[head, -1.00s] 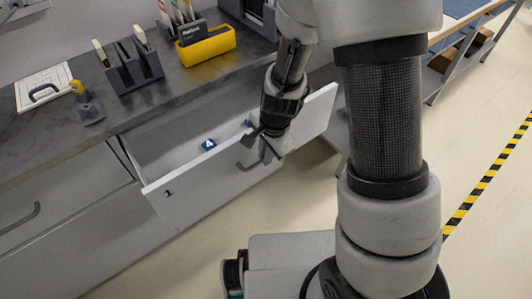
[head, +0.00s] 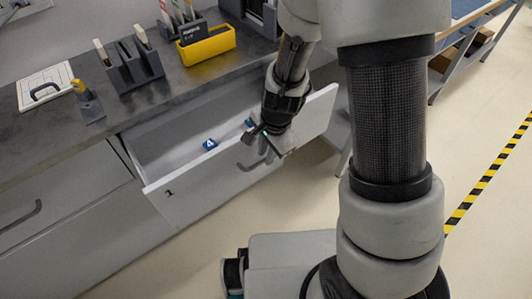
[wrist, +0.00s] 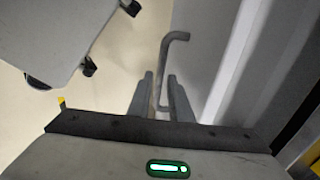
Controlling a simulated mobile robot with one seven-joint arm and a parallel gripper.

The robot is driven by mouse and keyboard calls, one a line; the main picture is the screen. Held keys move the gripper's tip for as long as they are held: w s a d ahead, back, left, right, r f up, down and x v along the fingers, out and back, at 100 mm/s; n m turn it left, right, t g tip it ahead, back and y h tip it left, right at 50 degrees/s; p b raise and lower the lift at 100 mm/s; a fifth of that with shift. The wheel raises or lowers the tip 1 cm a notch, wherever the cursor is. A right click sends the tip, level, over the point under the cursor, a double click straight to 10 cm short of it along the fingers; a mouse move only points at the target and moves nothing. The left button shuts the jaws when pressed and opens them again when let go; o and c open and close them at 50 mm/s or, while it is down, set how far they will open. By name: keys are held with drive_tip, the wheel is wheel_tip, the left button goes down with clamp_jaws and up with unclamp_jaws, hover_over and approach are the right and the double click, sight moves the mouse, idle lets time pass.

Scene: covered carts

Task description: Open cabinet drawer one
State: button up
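Drawer one (head: 215,182), light grey with a "1" on its front, stands pulled out from the cabinet in the head view. Its inside shows. Its grey bar handle (head: 252,165) is on the front, partly hidden by my gripper. My gripper (head: 264,144) is at the handle, with its fingers spread apart. In the wrist view the handle (wrist: 172,48) runs between the two fingers of my gripper (wrist: 161,92). Gaps seem to show beside the bar, so the fingers do not appear clamped on it.
Blue items (head: 209,144) lie in the drawer. The dark countertop (head: 150,101) above holds a yellow bin (head: 207,48), a dark rack (head: 134,66) and a clipboard (head: 44,86). A closed drawer (head: 60,195) is to the left. The floor (head: 440,130) at right is clear.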

wheel_tip(320, 180, up, 16)
drive_tip(key=s+d+p, duration=0.1)
drive_tip(key=s+p, duration=0.1)
drive_tip(key=p, duration=0.3)
drive_tip(key=shift+s+d+p, duration=0.3)
drive_tip(key=shift+d+p, duration=0.05)
drive_tip(key=s+d+r+n+t, duration=0.1)
drive_tip(key=s+d+r+n, duration=0.25)
drive_tip(key=r, duration=0.25)
drive_tip(key=s+d+r+n+t+h, duration=0.1)
drive_tip(key=s+d+r+n+t, duration=0.2)
drive_tip(key=r, duration=0.4)
drive_tip(key=s+d+r+n, duration=0.3)
drive_tip(key=s+r+n, duration=0.2)
drive_tip(key=r, duration=0.1)
wheel_tip(320, 180, up, 13)
drive_tip(key=p, duration=1.3)
drive_tip(key=shift+w+a+r, duration=0.1)
drive_tip(key=shift+a, duration=0.05)
